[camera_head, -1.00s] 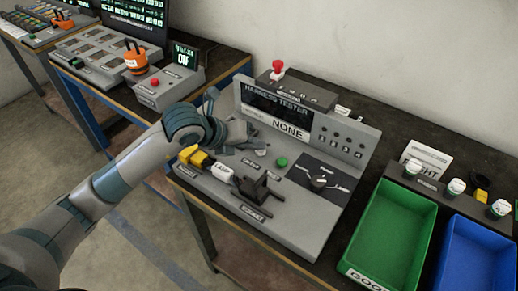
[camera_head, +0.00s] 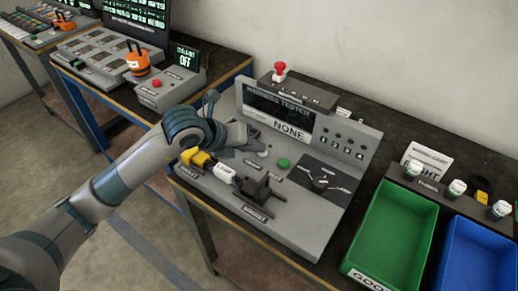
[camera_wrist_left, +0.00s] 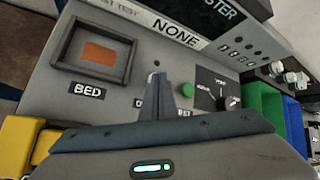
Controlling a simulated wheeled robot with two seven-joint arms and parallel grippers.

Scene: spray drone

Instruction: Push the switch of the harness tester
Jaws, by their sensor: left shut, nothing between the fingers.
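The harness tester (camera_head: 300,215) is a grey sloped console with a dark screen and a "NONE" label. A round green button (camera_head: 283,163) and a black rotary knob (camera_head: 320,184) are on its deck; the left wrist view shows the green button (camera_wrist_left: 187,89) and the knob (camera_wrist_left: 229,102) too. My left gripper (camera_head: 259,146) is shut and empty, low over the deck, left of the green button. In the left wrist view its fingers (camera_wrist_left: 155,90) point at the panel between the BED recess (camera_wrist_left: 92,52) and the green button. A small pale round part (camera_head: 263,153) shows beside the fingertips. My right gripper is out of view.
A yellow plug (camera_head: 197,157), a white connector (camera_head: 222,172) and a black block (camera_head: 257,188) occupy the deck's front. A red knob (camera_head: 279,68) stands on top behind. Green (camera_head: 347,262) and blue (camera_head: 447,265) bins lie right.

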